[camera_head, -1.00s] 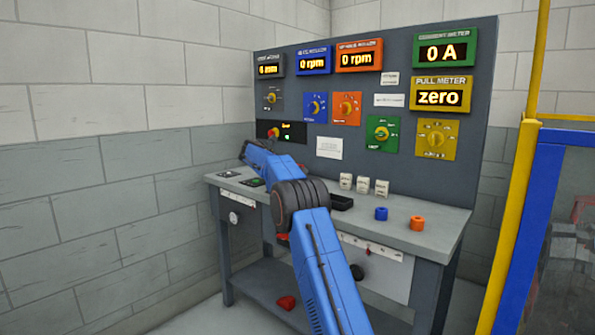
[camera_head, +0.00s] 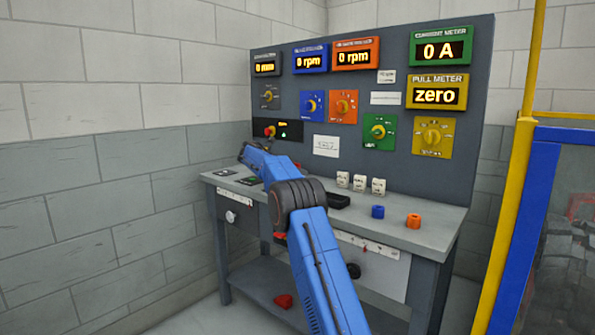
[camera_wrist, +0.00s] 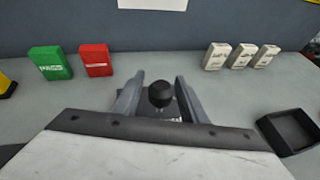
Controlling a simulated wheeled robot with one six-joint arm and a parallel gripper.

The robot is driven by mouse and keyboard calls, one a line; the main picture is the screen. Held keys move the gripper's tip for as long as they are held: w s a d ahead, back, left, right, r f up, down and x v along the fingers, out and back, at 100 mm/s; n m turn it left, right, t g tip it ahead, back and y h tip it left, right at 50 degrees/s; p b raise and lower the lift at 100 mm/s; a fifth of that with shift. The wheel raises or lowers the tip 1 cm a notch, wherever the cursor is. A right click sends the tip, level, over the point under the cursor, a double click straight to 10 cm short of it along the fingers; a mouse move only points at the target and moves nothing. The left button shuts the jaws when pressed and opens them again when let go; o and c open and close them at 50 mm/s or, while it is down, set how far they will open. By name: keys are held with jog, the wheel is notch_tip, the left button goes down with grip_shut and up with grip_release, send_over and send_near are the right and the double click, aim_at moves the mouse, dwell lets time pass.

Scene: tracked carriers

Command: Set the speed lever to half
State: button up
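A black ball knob (camera_wrist: 160,94), which looks like the top of the speed lever, stands at the bench in the wrist view. My gripper (camera_wrist: 158,88) has its two grey fingers spread, one on each side of the knob, with a visible gap to it on both sides. The lever's shaft and scale are mostly hidden below the knob, so its setting cannot be read. In the head view my blue arm hides the knob and the gripper. The blue meter (camera_head: 309,60) reads 0 or 6 rpm, blurred; the orange meter (camera_head: 355,58) reads 0 rpm.
A green PASS block (camera_wrist: 50,64) and a red block (camera_wrist: 96,60) stand left of the gripper. Several white blocks (camera_wrist: 241,56) and a black tray (camera_wrist: 290,133) are to the right. The dark panel (camera_head: 400,40) rises behind.

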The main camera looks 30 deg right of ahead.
jog(key=shift+a+r, duration=0.4)
jog(key=shift+a, duration=0.1)
jog(key=v, duration=1.6)
jog(key=shift+s+a, duration=0.15)
jog(key=shift+s, duration=0.05)
